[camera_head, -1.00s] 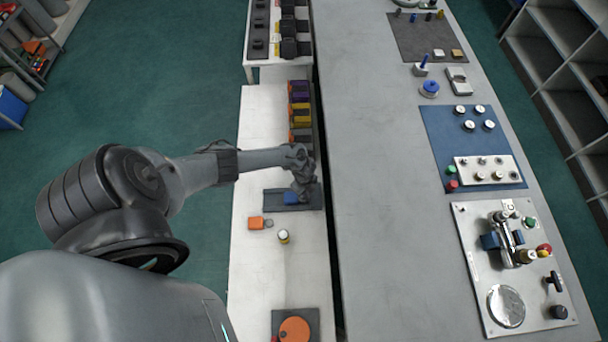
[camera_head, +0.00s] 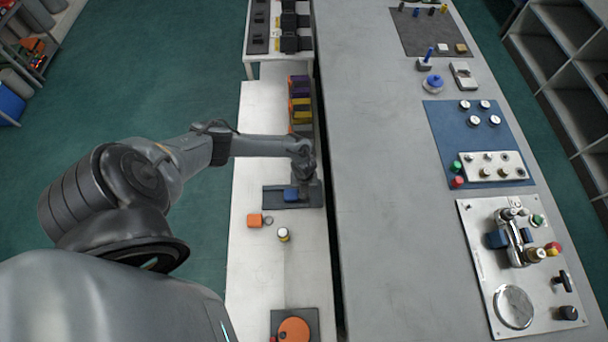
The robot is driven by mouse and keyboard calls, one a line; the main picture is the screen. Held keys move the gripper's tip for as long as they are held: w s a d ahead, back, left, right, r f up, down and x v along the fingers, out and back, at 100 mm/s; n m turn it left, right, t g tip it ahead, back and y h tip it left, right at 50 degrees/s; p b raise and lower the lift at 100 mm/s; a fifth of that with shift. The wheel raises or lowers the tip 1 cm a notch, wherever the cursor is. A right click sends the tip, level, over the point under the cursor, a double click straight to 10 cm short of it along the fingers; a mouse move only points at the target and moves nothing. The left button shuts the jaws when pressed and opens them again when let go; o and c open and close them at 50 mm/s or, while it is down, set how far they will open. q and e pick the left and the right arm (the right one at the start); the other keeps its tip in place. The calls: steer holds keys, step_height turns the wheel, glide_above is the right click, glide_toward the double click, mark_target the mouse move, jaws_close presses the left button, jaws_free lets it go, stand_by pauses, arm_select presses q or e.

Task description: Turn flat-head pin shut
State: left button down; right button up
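The air panel (camera_head: 481,269) is a light plate on the grey bench at the right. It carries a metal valve body (camera_head: 513,238), a round gauge-like disc (camera_head: 513,307), a black T-shaped handle (camera_head: 562,281), a black knob (camera_head: 567,313) and a red knob (camera_head: 553,248). I cannot single out the flat-head pin at this size. My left gripper (camera_head: 304,188) points down over the dark mat (camera_head: 273,199) on the white table, beside a blue block (camera_head: 291,195). Its fingers are too small and dark to read. My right gripper is not in view.
An orange block (camera_head: 254,220) and a small white-topped cylinder (camera_head: 283,235) stand near the mat. An orange disc (camera_head: 294,330) lies at the front. A blue board with knobs (camera_head: 443,131) is behind the panel. The grey bench's middle (camera_head: 380,200) is clear.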

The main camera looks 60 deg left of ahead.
arm_select(q)
steer(key=shift+d+r, duration=0.1)
stand_by(0.3)
steer(key=c, duration=1.3)
jaws_free()
step_height(320, 180, up, 11)
steer(key=p, duration=0.2)
steer(key=shift+p, duration=0.4)
